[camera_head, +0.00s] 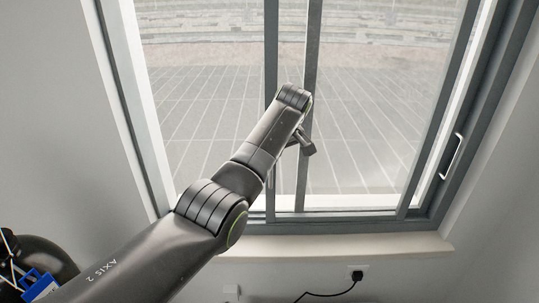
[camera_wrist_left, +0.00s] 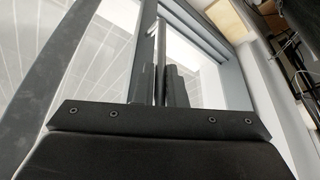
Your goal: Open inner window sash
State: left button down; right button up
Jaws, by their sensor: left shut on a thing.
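The sliding window has glass panes in grey frames, with two upright stiles near its middle, the left stile (camera_head: 271,60) and the right stile (camera_head: 309,60). My left arm reaches across it from the lower left. My left gripper (camera_head: 303,143) is at the right stile, its fingertips partly hidden by my arm. In the left wrist view, the gripper's dark finger (camera_wrist_left: 176,86) is beside a slim silver handle (camera_wrist_left: 160,65), and it is shut on that handle. A pale second handle (camera_head: 452,157) is on the right side of the frame. My right gripper is not in view.
A pale sill (camera_head: 350,246) runs under the window. A wall socket (camera_head: 357,275) with a black cable is below it. A dark round object with a blue part (camera_head: 38,287) is at the lower left. The room in front of the right pane is clear.

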pick_arm(q)
jog(key=c, duration=1.8)
grip_release()
jog(key=shift+o, duration=0.2)
jog(key=shift+d, duration=0.15)
jog(key=shift+r, duration=0.1)
jog(key=b+v, duration=0.7)
jog(key=v, duration=1)
jog(key=shift+s, duration=0.2)
jog(key=shift+w, duration=0.1)
